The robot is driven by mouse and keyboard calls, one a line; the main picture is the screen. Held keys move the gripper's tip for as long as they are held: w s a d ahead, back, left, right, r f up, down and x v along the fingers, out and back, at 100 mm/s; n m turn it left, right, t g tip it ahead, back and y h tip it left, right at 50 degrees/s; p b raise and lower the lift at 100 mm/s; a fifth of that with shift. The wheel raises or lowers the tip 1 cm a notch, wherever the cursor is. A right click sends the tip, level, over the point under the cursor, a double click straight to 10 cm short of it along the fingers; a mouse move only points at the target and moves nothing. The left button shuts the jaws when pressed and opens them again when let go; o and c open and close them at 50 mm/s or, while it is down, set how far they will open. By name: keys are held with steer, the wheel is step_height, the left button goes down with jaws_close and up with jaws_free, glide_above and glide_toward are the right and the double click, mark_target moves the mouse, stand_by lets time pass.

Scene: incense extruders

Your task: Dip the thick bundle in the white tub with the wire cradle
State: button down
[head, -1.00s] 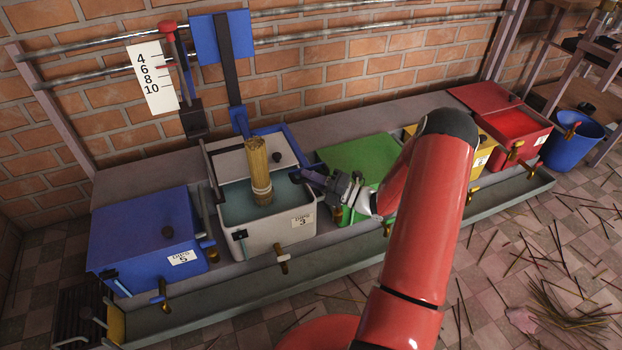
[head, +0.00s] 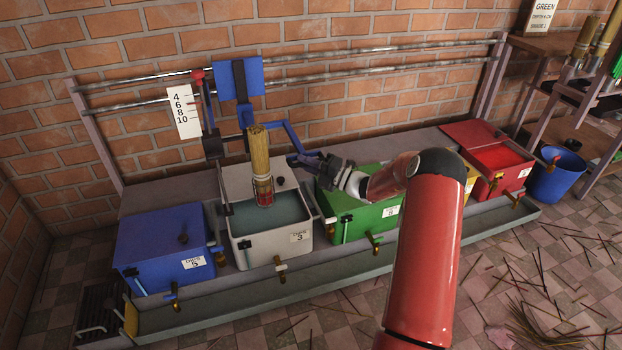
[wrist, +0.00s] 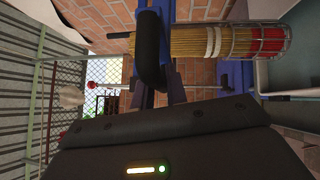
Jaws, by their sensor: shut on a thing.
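The thick bundle (head: 260,153) stands upright in the wire cradle (head: 264,190), over the white tub (head: 268,247). Its lower end is red below a pale band, and shows above the blue-green liquid (head: 285,208). The wrist view also shows the bundle (wrist: 185,46) and its red end inside the cradle wires (wrist: 288,42). My gripper (head: 303,161) is right of the bundle, shut on the blue lever (head: 286,129) that runs to the rail carriage. The exact grip point is partly hidden.
A shut blue tub (head: 160,250) stands left of the white tub, and a green-lidded tub (head: 345,215) right of it. A red tub (head: 490,182) and a blue bucket (head: 556,178) stand farther right. A depth scale (head: 184,112) hangs on the rails.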

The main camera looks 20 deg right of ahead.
steer(key=shift+r, duration=0.45)
steer(key=c, duration=1.4)
jaws_free()
steer(key=shift+f, duration=0.1)
steer(key=v, duration=0.7)
steer(key=shift+s+d, duration=0.25)
steer(key=shift+s, duration=0.05)
steer(key=shift+a, duration=0.1)
